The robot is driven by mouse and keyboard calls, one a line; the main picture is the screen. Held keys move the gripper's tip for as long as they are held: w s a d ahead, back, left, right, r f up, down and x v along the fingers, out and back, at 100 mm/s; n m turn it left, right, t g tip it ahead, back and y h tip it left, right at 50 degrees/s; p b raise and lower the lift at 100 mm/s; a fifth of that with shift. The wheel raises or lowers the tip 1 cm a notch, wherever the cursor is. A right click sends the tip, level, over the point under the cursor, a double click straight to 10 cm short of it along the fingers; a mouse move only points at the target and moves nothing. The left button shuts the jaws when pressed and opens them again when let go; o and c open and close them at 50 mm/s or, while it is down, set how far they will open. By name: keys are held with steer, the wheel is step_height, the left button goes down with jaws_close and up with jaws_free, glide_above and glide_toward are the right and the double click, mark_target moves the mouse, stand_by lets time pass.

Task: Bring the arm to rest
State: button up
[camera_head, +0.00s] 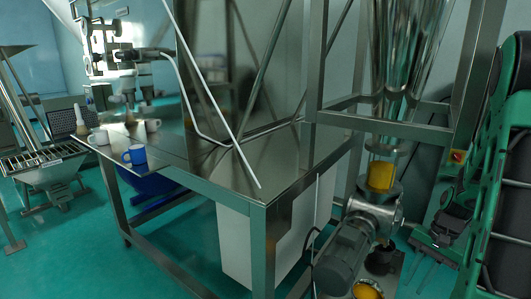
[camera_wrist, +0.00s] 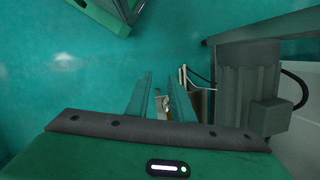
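My gripper (camera_wrist: 160,92) shows in the wrist view with its two fingers apart and a gap between them. No object is clearly held; a small pale and metallic thing (camera_wrist: 161,104) shows in the gap, and I cannot tell what it is or how far off. In the head view my green and black arm hangs folded at the right edge. My gripper (camera_head: 436,252) is low there, pointing down above the green floor, right of the sieve machine's motor.
A steel table (camera_head: 200,160) carries a blue mug (camera_head: 135,155) and white mugs (camera_head: 99,137). A motor (camera_head: 345,258) and yellow-filled outlet (camera_head: 381,176) stand left of my gripper. The motor housing (camera_wrist: 248,85) is at right in the wrist view. Green floor (camera_wrist: 60,70) is open at left.

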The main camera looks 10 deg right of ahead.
steer(key=s+a+r+n+h, duration=0.2)
steer(key=s+a+r+n, duration=0.4)
steer(key=s+a+r, duration=0.7)
step_height(320, 180, up, 3)
steer(key=shift+s+a+f+h, duration=0.15)
steer(key=shift+s+a+h, duration=0.15)
steer(key=shift+a, duration=0.25)
